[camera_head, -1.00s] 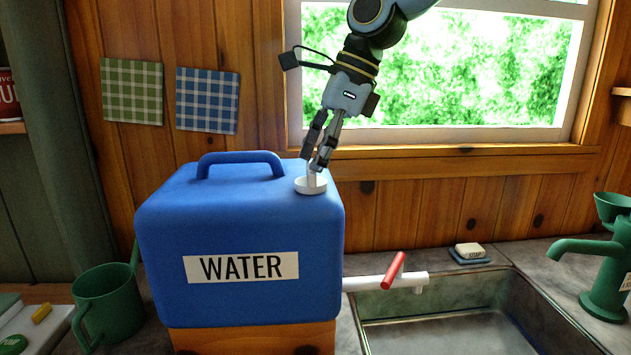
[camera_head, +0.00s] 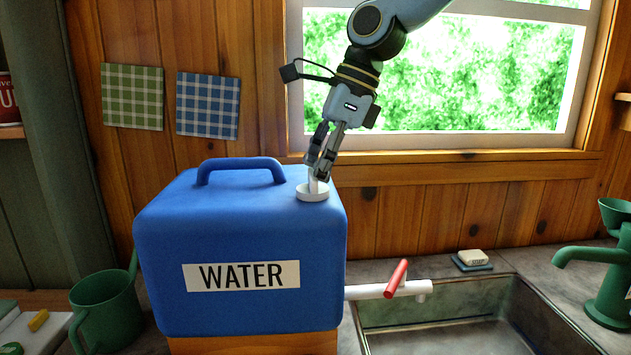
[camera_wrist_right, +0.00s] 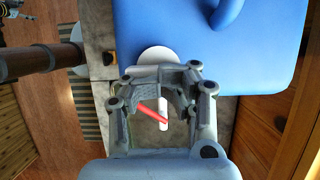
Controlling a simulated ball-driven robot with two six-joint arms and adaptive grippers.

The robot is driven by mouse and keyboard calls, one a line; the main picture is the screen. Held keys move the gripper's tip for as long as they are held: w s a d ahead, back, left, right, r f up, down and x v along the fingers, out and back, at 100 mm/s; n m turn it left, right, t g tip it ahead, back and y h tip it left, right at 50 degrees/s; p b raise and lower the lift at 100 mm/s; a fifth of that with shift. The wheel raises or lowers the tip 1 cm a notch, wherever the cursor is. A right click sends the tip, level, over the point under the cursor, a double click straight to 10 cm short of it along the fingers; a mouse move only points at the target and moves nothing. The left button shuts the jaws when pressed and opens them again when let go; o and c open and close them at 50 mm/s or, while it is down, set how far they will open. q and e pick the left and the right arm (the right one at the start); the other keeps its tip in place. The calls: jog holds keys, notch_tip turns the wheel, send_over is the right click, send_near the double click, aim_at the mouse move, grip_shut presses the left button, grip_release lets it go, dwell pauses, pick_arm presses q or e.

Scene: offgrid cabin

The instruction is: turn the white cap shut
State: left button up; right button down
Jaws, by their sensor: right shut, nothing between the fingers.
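The white cap (camera_head: 312,194), a round disc with an upright grip tab, sits on the top right corner of the blue water jug (camera_head: 165,225). The cap also shows in the right wrist view (camera_wrist_right: 157,57), partly covered by the fingers. My right gripper (camera_head: 319,176) points down at the cap from above, its fingertips right at the tab. It is shut and holds nothing; whether the fingertips touch the tab I cannot tell.
The jug's blue handle (camera_head: 240,164) rises left of the cap. A white spigot with a red lever (camera_head: 396,278) sticks out to the right over the sink (camera_head: 450,315). A green watering can (camera_head: 104,310) stands left, a green pump (camera_head: 608,275) right.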

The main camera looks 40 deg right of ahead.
jog(key=shift+a, duration=0.1)
jog(key=shift+s+m+b, duration=0.1)
jog(key=shift+m+b, duration=0.25)
jog(key=shift+m, duration=0.35)
jog(key=shift+a+m+t+h+b, duration=0.1)
jog(key=shift+m+t+h+b, duration=0.35)
jog(key=shift+m+b, duration=0.7)
jog(key=shift+s+r, duration=0.1)
